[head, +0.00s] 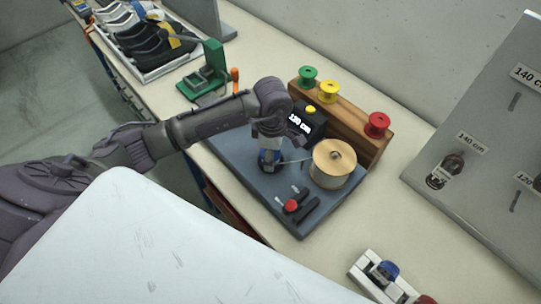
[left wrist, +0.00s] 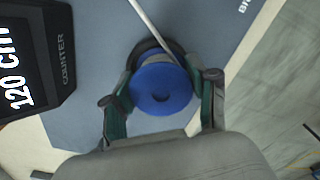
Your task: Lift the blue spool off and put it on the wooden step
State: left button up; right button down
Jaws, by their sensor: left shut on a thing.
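My left gripper (head: 268,165) points down over the grey-blue base plate (head: 248,146), left of the large tan reel (head: 333,166). In the left wrist view its fingers (left wrist: 162,100) are shut on the blue spool (left wrist: 162,90), one on each side. The spool sits at a dark round part behind it; I cannot tell whether it is clear of that part. A pale cord runs from the reel toward the spool. The wooden step (head: 350,113) stands at the back of the plate and bears green (head: 307,75), yellow (head: 329,92) and red (head: 376,124) spools. My right gripper is out of view.
A black counter (head: 306,122) with a yellow button stands between gripper and step; it reads 120 cm. A red-and-black tool (head: 293,206) lies at the plate's front. A green fixture (head: 207,72) and shoe tray (head: 150,45) are farther left. A grey panel (head: 480,120) stands right.

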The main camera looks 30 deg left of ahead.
pick_arm(q)
jog(key=shift+c, duration=0.9)
